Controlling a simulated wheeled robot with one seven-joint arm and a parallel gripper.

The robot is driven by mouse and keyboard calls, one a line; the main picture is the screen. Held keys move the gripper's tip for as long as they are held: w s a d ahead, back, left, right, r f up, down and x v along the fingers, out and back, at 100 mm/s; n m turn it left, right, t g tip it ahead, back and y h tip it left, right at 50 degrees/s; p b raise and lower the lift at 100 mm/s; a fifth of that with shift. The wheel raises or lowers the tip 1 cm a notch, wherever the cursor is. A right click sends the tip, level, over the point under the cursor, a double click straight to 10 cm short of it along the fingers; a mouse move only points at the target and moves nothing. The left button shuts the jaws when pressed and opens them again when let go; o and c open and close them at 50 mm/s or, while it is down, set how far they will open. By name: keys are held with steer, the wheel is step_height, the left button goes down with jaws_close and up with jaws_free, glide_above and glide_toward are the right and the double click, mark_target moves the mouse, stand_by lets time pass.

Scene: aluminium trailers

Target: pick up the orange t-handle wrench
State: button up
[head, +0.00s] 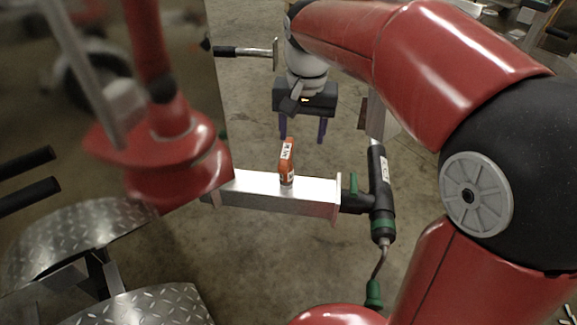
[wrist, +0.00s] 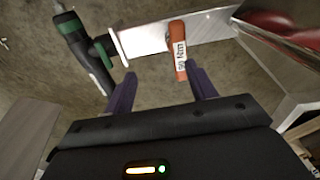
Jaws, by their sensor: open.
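The orange t-handle wrench (head: 287,166) shows as an orange piece with a white lettered label. It stands on top of a silver aluminium beam (head: 315,204). In the wrist view the wrench (wrist: 176,38) lies beyond my fingertips, nearer the right finger. My gripper (head: 302,140) is open with its purple fingers apart and nothing between them. In the head view it hangs behind and slightly right of the wrench, apart from it. It also shows in the wrist view (wrist: 160,70). A t-shaped crosspiece is not clear to see.
A black and green tool (head: 381,190) hangs at the beam's right end, with a cable below it. A red part (head: 175,180) stands at the beam's left end. Diamond-plate fenders (head: 80,240) are at lower left. Concrete floor lies open beneath the beam.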

mark_target(286, 151)
steer(key=shift+g, duration=0.4)
steer(key=w+a+f, duration=0.2)
steer(key=a, duration=0.1)
steer(key=shift+w+f, duration=0.2)
steer(key=shift+f, duration=0.15)
steer(key=f, duration=0.2)
steer(key=f+b, duration=0.1)
steer(key=f, duration=0.1)
steer(key=f+b, duration=0.1)
steer(key=f, duration=0.2)
steer(key=shift+s+a+f, duration=0.1)
steer(key=shift+s, duration=0.15)
jaws_close()
